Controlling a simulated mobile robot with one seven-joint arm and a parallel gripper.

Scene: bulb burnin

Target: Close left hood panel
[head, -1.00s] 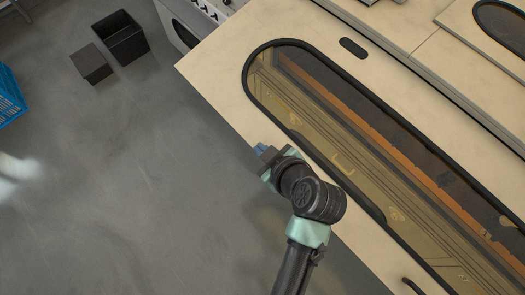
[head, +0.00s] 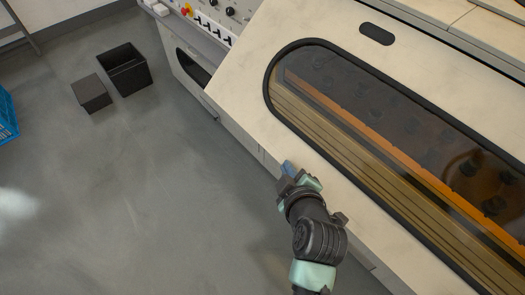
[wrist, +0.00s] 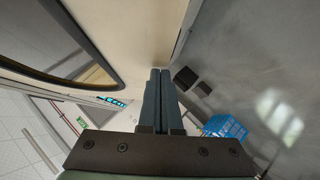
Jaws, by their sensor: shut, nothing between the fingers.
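The cream hood panel (head: 262,35) with a long dark-rimmed window (head: 375,150) fills the right half of the head view. It slopes down toward its front edge. My gripper (head: 287,170) is at the panel's lower front edge, left of the window's middle. In the wrist view the two fingers (wrist: 157,100) are together with nothing between them. The panel (wrist: 135,35) lies close beside and beyond the fingertips there. I cannot tell whether the fingers touch it.
A control strip (head: 210,25) with switches and a red-yellow button is at the panel's upper left. A black open bin (head: 125,70) and a dark box (head: 91,94) stand on the floor. A blue crate (head: 6,115) is at the left edge. The floor between is clear.

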